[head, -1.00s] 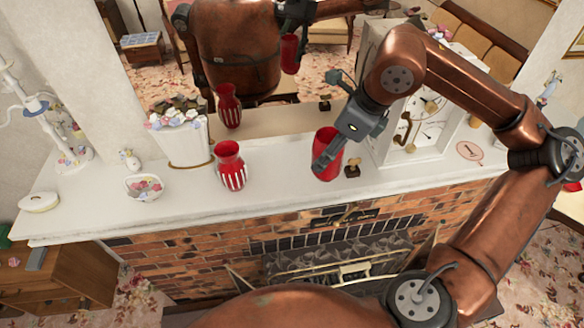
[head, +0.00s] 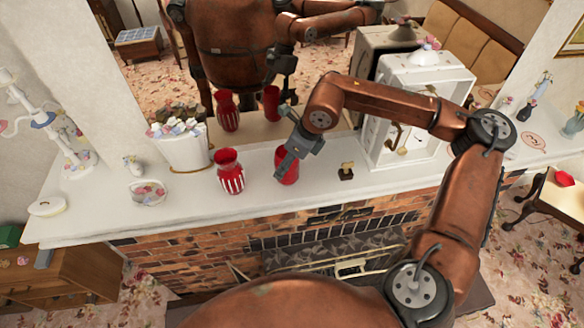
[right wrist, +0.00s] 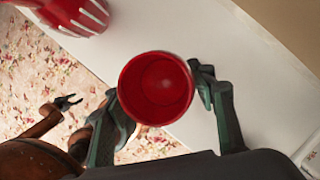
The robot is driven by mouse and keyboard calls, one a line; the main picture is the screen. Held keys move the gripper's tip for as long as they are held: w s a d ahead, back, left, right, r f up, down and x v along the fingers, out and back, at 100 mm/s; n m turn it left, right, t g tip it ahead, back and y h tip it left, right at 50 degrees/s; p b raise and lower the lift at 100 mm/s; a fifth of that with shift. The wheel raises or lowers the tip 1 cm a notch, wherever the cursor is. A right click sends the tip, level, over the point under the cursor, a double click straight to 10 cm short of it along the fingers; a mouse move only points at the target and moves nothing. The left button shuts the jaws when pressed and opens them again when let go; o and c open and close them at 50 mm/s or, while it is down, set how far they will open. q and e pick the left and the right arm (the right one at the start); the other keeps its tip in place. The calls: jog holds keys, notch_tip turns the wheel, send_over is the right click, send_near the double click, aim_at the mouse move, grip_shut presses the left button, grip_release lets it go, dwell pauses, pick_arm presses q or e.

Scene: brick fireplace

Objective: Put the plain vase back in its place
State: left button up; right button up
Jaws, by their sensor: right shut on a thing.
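The plain red vase (head: 288,168) is upright on or just above the white mantel, right of the striped vase. My right gripper (head: 289,158) is shut on it and hides part of its side. In the right wrist view the plain vase (right wrist: 157,88) shows its open round mouth between the two fingers of my right gripper (right wrist: 165,100). The red vase with white stripes (head: 230,172) stands a short gap to its left; it also shows at the top left of the right wrist view (right wrist: 78,14). My left gripper (right wrist: 64,103) is small there, over the floor, its fingers apart.
The mantel (head: 110,208) also holds a white flower planter (head: 184,150), a small flower basket (head: 149,193), a stamp-like object (head: 346,171) and a white clock (head: 412,115). A mirror (head: 300,85) stands behind. The mantel's front edge drops to the brick fireplace.

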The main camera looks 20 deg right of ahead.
jog(key=shift+f, duration=0.6)
pick_arm(q)
jog(key=shift+a+r, duration=0.2)
jog(key=shift+a, duration=0.2)
pick_arm(e)
jog(key=shift+d, duration=0.1)
jog(key=o, duration=1)
jog(key=shift+f, duration=0.15)
jog(key=o, duration=0.5)
pick_arm(q)
jog(key=shift+d+f, duration=0.2)
jog(key=shift+d, duration=0.15)
